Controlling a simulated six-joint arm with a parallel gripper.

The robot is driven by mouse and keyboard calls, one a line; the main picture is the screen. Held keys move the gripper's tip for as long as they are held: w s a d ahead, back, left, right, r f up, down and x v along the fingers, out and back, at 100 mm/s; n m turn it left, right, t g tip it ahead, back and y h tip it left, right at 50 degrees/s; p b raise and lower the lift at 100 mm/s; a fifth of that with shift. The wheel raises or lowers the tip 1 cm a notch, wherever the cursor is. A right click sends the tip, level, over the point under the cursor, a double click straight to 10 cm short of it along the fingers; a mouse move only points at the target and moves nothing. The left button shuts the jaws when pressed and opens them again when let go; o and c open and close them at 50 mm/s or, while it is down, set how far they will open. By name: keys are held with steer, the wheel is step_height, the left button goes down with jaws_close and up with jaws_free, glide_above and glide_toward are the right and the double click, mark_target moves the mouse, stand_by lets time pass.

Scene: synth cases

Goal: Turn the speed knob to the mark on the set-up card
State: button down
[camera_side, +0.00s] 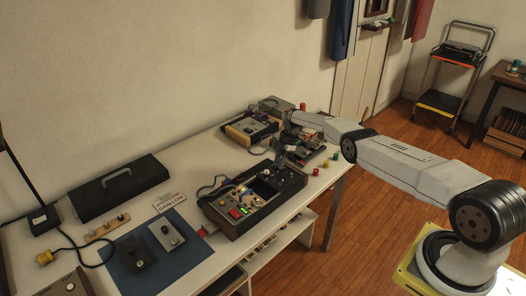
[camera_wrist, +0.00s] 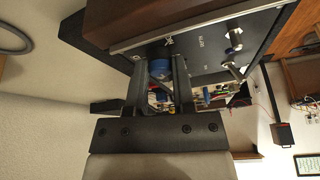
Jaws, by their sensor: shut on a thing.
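A control box (camera_side: 239,224) with dark wooden sides and several knobs, buttons and lit keys stands on the white bench. My gripper (camera_side: 281,160) reaches down at its far end. In the wrist view my gripper's fingers (camera_wrist: 160,80) are shut on a blue knob (camera_wrist: 159,67) on the dark panel (camera_wrist: 205,52). The knob's pointer and scale cannot be made out, and I cannot read a label naming it. A white set-up card (camera_side: 168,202) lies on the bench left of the box; its lower line reads "GAIN LOW", the upper line is unclear.
Metal toggles (camera_wrist: 235,38) stick up near the knob. A blue mat (camera_side: 146,254) with small pedal-like boxes, a black case (camera_side: 119,188) and a second device (camera_side: 251,128) share the bench (camera_side: 95,225). Small coloured caps (camera_side: 326,163) lie at the right edge.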

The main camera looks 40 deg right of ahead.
steer(key=c, duration=0.7)
jaws_free()
steer(key=shift+c, duration=0.2)
steer(key=shift+r, duration=0.1)
steer(key=v, duration=0.7)
steer(key=shift+r, duration=0.25)
steer(key=shift+d, duration=0.1)
